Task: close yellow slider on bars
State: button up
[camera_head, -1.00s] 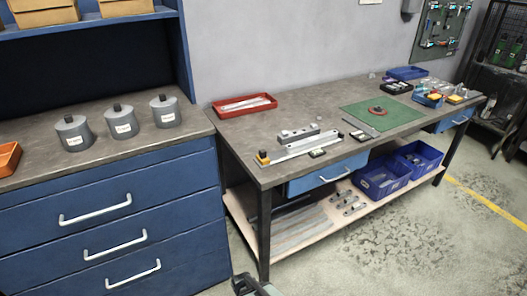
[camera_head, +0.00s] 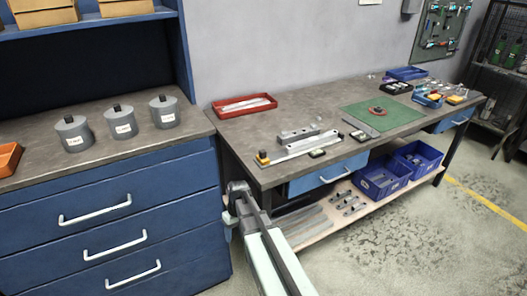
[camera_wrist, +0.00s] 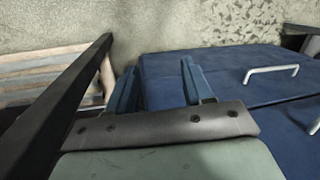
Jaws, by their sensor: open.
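A small yellow-orange slider (camera_head: 262,158) sits at the left end of a long pale metal bar assembly (camera_head: 303,147) near the front left corner of the workbench. How it sits on the bars is too small to tell. My gripper (camera_head: 238,188) is in front of the left bench leg, lower than the benchtop and apart from the slider. In the wrist view my gripper (camera_wrist: 158,82) shows two blue fingers spread apart with nothing between them. The slider and bars do not show in the wrist view.
The workbench edge (camera_head: 225,150) and blue drawer cabinet (camera_head: 110,215) flank my gripper. A grey block (camera_head: 298,133) lies behind the bars, and a small dark item (camera_head: 317,153) lies in front. A red tray (camera_head: 244,106) stands behind. The lower shelf (camera_head: 305,237) holds long strips.

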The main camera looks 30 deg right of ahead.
jog(key=w+d+r+t, duration=0.2)
jog(key=w+d+r, duration=0.2)
jog(key=w+r, duration=0.5)
notch_tip(320, 180, up, 29)
jog(key=m+t+h, duration=0.2)
jog(key=t, duration=0.2)
send_over(263, 151)
jog(key=s, duration=0.6)
jog(key=x, duration=1.3)
jog(key=shift+f, duration=0.15)
grip_shut()
